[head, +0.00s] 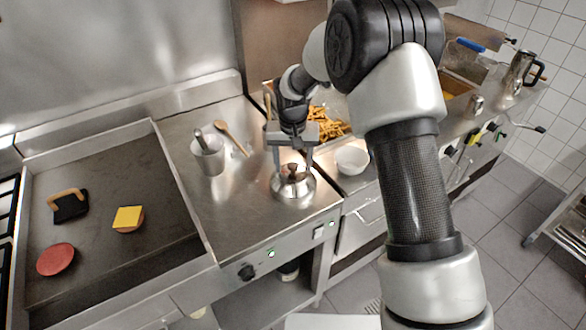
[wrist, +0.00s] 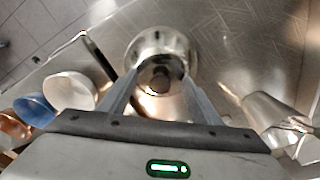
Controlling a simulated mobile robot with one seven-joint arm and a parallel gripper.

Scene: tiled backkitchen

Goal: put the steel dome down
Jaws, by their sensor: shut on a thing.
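The steel dome (head: 294,187) is a shiny round cover with a brown knob on top. It is at the front of the steel counter, near the edge, in the head view. It also shows in the wrist view (wrist: 160,45), straight ahead between the fingers. My gripper (head: 292,172) is above the dome with its fingers pointing down, shut on the dome's knob. In the wrist view the fingers (wrist: 160,78) reach to either side of the knob. I cannot tell whether the dome's rim touches the counter.
Left of the dome is a griddle (head: 110,240) with a red patty (head: 56,259), a cheese-topped patty (head: 128,218) and a press (head: 69,206). A white bowl (head: 352,160) is close at right. Counter between pot and dome is clear.

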